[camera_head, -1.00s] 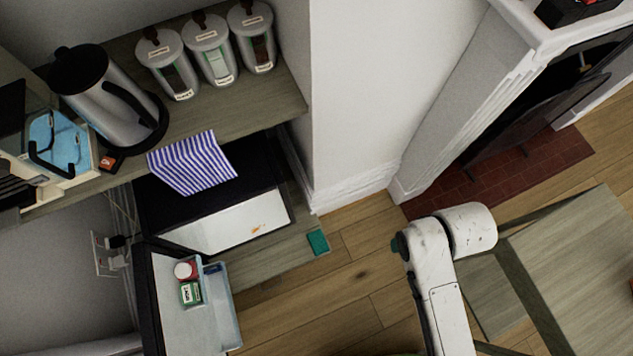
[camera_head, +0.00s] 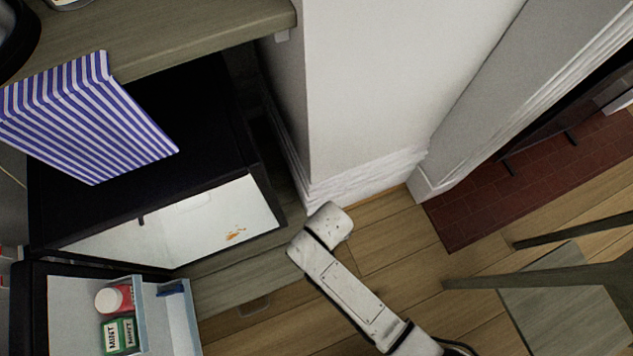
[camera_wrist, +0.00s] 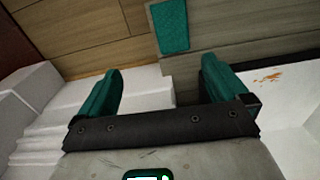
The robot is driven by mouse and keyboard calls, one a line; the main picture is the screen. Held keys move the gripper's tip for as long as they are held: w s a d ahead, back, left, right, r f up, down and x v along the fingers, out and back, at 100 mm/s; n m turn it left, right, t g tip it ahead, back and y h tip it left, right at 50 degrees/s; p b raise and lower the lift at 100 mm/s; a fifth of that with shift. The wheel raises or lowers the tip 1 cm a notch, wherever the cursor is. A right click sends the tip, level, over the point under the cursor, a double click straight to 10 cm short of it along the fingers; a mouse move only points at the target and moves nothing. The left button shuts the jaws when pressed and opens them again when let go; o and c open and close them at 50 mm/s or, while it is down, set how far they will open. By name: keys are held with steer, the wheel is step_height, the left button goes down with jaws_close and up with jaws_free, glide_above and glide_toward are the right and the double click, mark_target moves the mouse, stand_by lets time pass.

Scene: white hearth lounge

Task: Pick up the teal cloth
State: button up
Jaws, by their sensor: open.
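The teal cloth (camera_wrist: 170,26) is a small flat rectangle in the wrist view. It lies at the end of a grey wooden board (camera_wrist: 235,35), beside the brown floor planks. In the head view my arm covers the place where it lay, and the cloth does not show. My gripper (camera_wrist: 161,66) is open with its two teal fingers apart and nothing between them. The cloth shows beyond the fingertips, roughly in line with the gap and nearer the right finger. The cloth and fingers look apart.
An open black mini fridge (camera_head: 160,190) with a white interior stands left of my arm, a striped cloth (camera_head: 90,125) on top. A white wall corner (camera_head: 360,110) rises behind.

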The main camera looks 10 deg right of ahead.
steer(key=a+f+b, duration=0.1)
steer(key=f, duration=0.2)
steer(key=f+b, duration=0.2)
steer(key=f, duration=0.1)
steer(key=a+f+b, duration=0.1)
steer(key=f+b, duration=0.1)
steer(key=f, duration=0.2)
steer(key=shift+s+a+f, duration=0.1)
steer(key=shift+s+a, duration=0.2)
step_height(320, 180, down, 6)
steer(key=b, duration=0.4)
steer(key=shift+f+b, duration=0.15)
steer(key=shift+b, duration=0.15)
steer(key=shift+c, duration=0.3)
steer(key=shift+s, duration=0.1)
steer(key=c, duration=1)
